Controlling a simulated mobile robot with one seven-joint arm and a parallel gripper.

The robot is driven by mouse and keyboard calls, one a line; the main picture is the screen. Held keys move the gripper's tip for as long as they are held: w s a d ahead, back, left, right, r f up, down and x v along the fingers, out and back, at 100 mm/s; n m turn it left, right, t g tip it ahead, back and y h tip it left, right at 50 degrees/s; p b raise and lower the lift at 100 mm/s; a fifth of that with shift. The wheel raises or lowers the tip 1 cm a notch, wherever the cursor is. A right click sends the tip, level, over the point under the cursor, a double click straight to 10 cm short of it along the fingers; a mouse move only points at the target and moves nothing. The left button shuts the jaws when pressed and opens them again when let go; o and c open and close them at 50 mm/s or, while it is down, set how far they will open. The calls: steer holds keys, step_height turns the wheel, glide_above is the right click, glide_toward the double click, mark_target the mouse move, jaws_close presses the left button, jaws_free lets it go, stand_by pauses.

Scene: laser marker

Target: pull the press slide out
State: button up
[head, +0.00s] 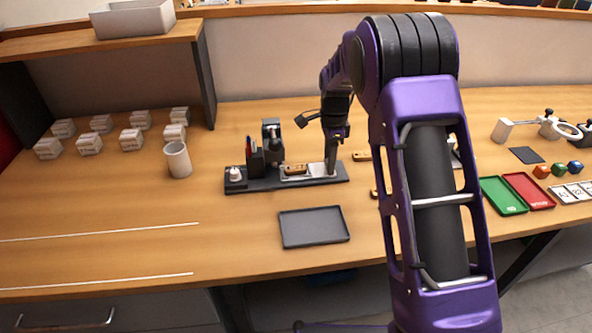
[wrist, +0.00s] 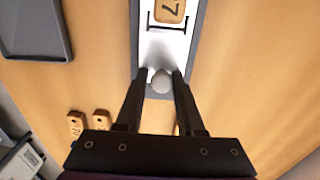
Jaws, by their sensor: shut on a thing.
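The press slide (wrist: 178,45) is a pale metal plate on the dark press base (head: 262,185). A wooden tag marked 7 (wrist: 169,10) lies on it, and the tag also shows in the head view (head: 296,169). My gripper (wrist: 160,76) is shut on the round grey knob (wrist: 161,84) at the slide's near end in the wrist view. In the head view my gripper (head: 332,172) is at the right end of the press, and its fingertips are hard to make out there. The dark press head (head: 271,140) stands left of the tag.
An empty grey tray (head: 314,227) lies in front of the press. A white cup (head: 178,160) and several white boxes (head: 131,140) stand to the left. More wooden tags (wrist: 76,124) lie near my gripper. Green (head: 502,195) and red (head: 528,190) trays lie to the right.

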mark_target(341, 170)
steer(key=shift+w+d+f, duration=0.15)
steer(key=shift+d+f, duration=0.05)
steer(key=shift+d, duration=0.75)
steer(key=shift+w+d+f, duration=0.15)
steer(key=shift+d+f, duration=0.05)
steer(key=shift+d, duration=0.75)
steer(key=o, duration=0.9)
steer(key=shift+a+f, duration=0.1)
steer(key=shift+o, duration=0.2)
step_height(341, 170, up, 5)
steer(key=p, duration=0.4)
steer(key=shift+w, duration=0.1)
step_height(341, 170, up, 3)
steer(key=shift+f+p, duration=0.2)
steer(key=shift+p, duration=0.15)
steer(key=shift+w, duration=0.1)
